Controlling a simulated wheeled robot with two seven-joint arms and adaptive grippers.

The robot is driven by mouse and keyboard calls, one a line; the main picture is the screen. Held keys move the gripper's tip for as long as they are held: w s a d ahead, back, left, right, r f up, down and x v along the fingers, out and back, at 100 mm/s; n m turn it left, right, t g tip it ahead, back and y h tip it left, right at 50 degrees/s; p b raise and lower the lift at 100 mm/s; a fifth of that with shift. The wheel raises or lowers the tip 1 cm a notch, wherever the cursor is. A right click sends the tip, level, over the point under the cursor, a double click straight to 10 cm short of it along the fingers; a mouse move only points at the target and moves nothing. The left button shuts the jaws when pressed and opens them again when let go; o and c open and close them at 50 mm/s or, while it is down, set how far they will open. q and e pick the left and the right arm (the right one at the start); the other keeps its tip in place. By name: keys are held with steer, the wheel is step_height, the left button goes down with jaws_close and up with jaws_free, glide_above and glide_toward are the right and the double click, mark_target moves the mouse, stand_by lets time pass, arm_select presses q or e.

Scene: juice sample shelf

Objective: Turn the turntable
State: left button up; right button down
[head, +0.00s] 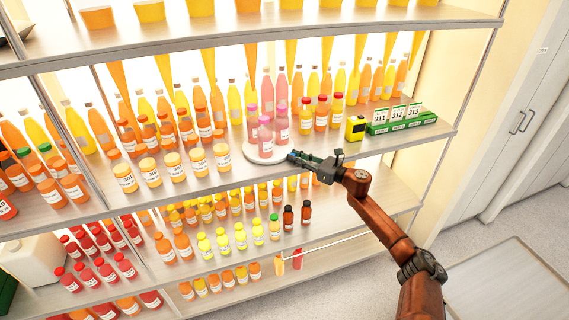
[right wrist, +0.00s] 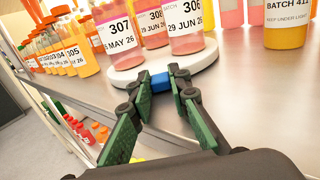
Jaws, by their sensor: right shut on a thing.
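The turntable (head: 251,154) is a white round disc on the middle shelf, with pink bottles (head: 265,138) standing on it. In the right wrist view its rim (right wrist: 124,79) carries a small blue tab (right wrist: 160,82) facing me. My right gripper (head: 292,156) is at the turntable's front right edge. In the right wrist view its green-padded fingers (right wrist: 161,84) are closed on the blue tab. Bottles labelled 307 and 308 stand on the disc, upright. My left gripper is not in view.
Orange bottles (head: 222,156) stand left of the turntable, and red-capped bottles (head: 307,116) stand behind to its right. A yellow box (head: 355,127) and green holders with white cards (head: 401,122) are farther right. The shelf front right of the turntable is bare.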

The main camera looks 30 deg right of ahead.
steer(key=shift+d, duration=0.15)
stand_by(0.3)
steer(key=c, duration=1.8)
jaws_free()
steer(key=v, duration=1.2)
steer(key=shift+w, duration=0.1)
steer(key=shift+c, duration=0.2)
